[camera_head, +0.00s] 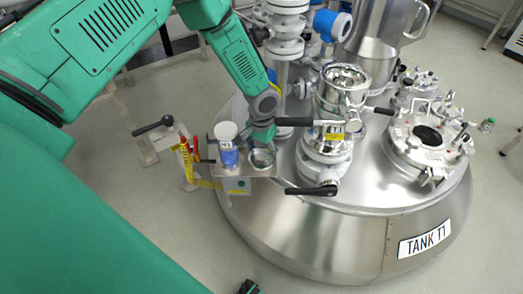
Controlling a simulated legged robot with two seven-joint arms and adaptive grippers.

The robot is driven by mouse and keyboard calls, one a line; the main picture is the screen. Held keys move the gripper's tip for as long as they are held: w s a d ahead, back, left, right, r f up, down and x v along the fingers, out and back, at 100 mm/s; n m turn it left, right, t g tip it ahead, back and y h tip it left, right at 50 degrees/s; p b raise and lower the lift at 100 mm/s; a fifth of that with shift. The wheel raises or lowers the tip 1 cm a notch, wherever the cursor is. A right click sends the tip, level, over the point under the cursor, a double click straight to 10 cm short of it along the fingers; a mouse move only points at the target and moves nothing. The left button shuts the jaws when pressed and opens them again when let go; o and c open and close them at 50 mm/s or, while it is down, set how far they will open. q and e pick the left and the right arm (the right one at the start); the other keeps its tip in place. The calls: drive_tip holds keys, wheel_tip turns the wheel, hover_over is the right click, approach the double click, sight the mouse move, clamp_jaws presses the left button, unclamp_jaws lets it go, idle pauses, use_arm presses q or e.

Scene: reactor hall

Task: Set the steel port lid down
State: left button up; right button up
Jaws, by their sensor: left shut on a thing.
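My left gripper (263,136) reaches down from the upper left and is shut at the small bracket shelf (233,171) on the tank's left side. A round, shiny steel lid (262,158) is directly under its fingertips, at the shelf's right part. The fingers hide the lid's upper edge, and I cannot tell whether it touches the shelf. The steel port (343,85) stands upright to the right on the tank. A dark green and black tip (248,287) at the bottom edge seems to be my right gripper, mostly out of frame.
A white bottle with a blue label (228,147) stands on the shelf, close left of the lid. Black lever handles (311,189) stick out near the shelf. Tank T1 (335,245) fills the middle. A round hatch (428,137) is at right.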

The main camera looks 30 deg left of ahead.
sight(261, 150)
use_arm(q)
drive_tip(key=shift+f, duration=0.1)
drive_tip(key=o, duration=1.6)
wheel_tip(261, 150, up, 12)
drive_tip(key=shift+f, duration=0.1)
drive_tip(key=s+d+f+h+p, duration=0.1)
drive_tip(key=s+d+f, duration=0.15)
drive_tip(key=s, duration=0.45)
drive_tip(key=s+d+f+p, duration=0.15)
drive_tip(key=s+f, duration=0.25)
drive_tip(key=s, duration=0.4)
drive_tip(key=s+d+f+h+p, duration=0.1)
drive_tip(key=s+d+f, duration=0.2)
drive_tip(key=s, duration=0.4)
drive_tip(key=s+a, duration=0.1)
drive_tip(key=s, duration=0.1)
drive_tip(key=s+a+y, duration=0.1)
drive_tip(key=s, duration=0.2)
drive_tip(key=s+a+r+y+p, duration=0.1)
drive_tip(key=s, duration=0.2)
drive_tip(key=shift+s+a+r+m+t, duration=0.1)
drive_tip(key=shift+a+m+t, duration=0.2)
